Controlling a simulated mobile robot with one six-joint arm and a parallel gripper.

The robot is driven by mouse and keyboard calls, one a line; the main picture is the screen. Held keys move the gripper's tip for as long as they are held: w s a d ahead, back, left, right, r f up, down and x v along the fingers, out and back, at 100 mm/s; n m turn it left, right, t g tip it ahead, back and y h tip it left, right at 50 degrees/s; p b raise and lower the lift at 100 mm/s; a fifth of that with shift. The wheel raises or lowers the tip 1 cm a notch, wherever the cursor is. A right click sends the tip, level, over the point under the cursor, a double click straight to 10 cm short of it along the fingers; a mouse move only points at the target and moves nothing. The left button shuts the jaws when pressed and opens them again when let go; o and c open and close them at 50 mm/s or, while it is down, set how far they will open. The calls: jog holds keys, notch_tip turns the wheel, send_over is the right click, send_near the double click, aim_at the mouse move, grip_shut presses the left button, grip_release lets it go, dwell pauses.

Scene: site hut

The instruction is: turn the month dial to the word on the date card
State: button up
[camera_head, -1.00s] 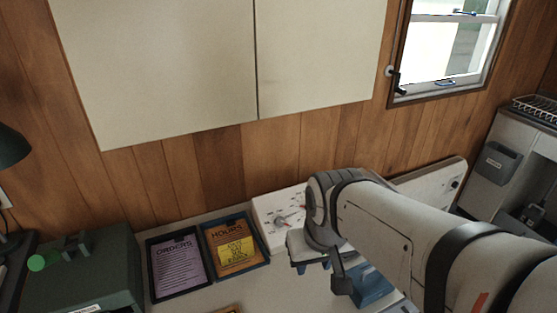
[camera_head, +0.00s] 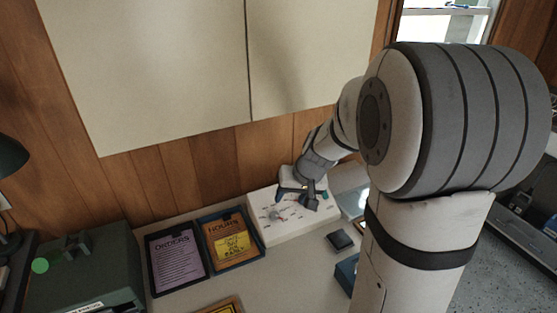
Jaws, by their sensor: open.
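A white box (camera_head: 262,232) with dial faces on its top stands on the worktop against the wood wall. A dial knob (camera_head: 273,214) with small marks around it shows on its left part; I cannot read the words. My gripper (camera_head: 299,199) is open over the right part of the box, pointing down, and hides what lies beneath it. I cannot tell whether its fingers touch a dial or which dial is the month dial. I cannot make out a date card for certain.
A tray marked ORDERS (camera_head: 151,278) and a tray marked HOURS with a yellow note (camera_head: 233,244) lie left of the box. A small dark block (camera_head: 341,240) and a blue object (camera_head: 346,273) lie to its right. A green case (camera_head: 84,272) stands far left.

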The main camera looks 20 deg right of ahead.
jog(key=w+d+f+m+t+p, duration=0.1)
jog(key=w+d+f+m+p, duration=0.1)
jog(key=w+d+f, duration=0.7)
jog(key=shift+h, duration=0.4)
jog(key=x, duration=0.7)
jog(key=shift+w+d+r, duration=0.1)
jog(key=shift+w+d, duration=0.25)
jog(key=shift+d, duration=0.1)
jog(key=c, duration=1)
jog(key=shift+m+b, duration=0.3)
jog(key=shift+b, duration=0.05)
